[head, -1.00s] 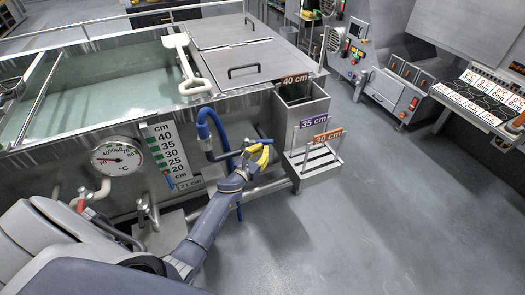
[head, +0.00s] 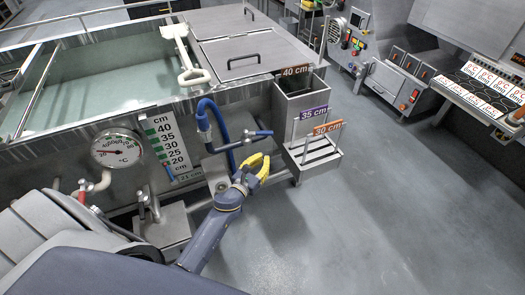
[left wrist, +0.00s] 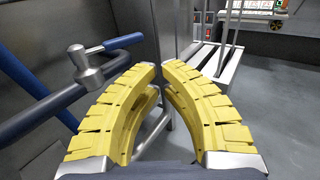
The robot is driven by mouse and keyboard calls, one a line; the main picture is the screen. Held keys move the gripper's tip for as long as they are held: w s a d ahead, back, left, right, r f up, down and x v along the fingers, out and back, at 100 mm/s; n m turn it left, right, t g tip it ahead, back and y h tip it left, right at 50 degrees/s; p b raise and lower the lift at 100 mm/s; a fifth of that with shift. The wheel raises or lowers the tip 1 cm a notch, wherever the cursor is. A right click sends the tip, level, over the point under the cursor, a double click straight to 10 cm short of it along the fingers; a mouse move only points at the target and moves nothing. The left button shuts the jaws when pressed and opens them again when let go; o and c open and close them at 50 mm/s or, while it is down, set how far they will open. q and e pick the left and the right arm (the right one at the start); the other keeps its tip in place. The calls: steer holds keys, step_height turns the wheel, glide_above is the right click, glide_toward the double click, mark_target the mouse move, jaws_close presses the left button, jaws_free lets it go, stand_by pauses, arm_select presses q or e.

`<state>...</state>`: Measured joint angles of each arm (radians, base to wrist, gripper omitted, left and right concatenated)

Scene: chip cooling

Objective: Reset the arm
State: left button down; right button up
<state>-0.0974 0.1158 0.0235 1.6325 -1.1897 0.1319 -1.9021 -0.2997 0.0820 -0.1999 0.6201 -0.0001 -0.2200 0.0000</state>
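My left gripper (head: 264,158) hangs in front of the tank, below and in front of a blue-handled valve lever (head: 258,134). Its two yellow curved fingers are apart, with only a narrow gap at the tips in the left wrist view (left wrist: 159,66), and nothing is between them. The lever (left wrist: 122,41) shows there at upper left, clear of the fingers. A blue hose (head: 210,105) bends down beside the lever. My right gripper is not in view.
A water-filled tank (head: 105,98) with metal lids stands behind. A dial gauge (head: 117,148) and a level scale (head: 166,140) are on its front. A stepped metal stand (head: 300,107) with 30, 35 and 40 cm labels is close right of the gripper. The floor (head: 400,220) at right is clear.

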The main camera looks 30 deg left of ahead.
arm_select(q)
steer(key=s+f+n+g+y, duration=0.1)
steer(key=s+f+n+g, duration=0.2)
steer(key=s+f+n, duration=0.65)
steer(key=s+d+f+n+g, duration=0.1)
steer(key=s+f+n+g, duration=0.25)
steer(key=f+n, duration=0.65)
steer(key=s+f+n+g+y, duration=0.15)
steer(key=s+f+n, duration=0.45)
steer(key=f, duration=0.9)
steer(key=s+f+n+g, duration=0.2)
steer(key=s+f, duration=0.3)
steer(key=s, duration=0.7)
steer(key=s+f+n+g, duration=0.3)
steer(key=s+f, duration=0.3)
steer(key=s, duration=0.6)
steer(key=s+d+f+n+g, duration=0.1)
steer(key=s+f, duration=0.4)
steer(key=s, duration=0.7)
steer(key=n+g+h, duration=0.1)
steer(key=g, duration=0.1)
steer(key=shift+s+f+n+g, duration=0.25)
steer(key=shift+s+n+g, duration=0.05)
steer(key=shift+s+n, duration=0.1)
steer(key=shift+w+d, duration=0.1)
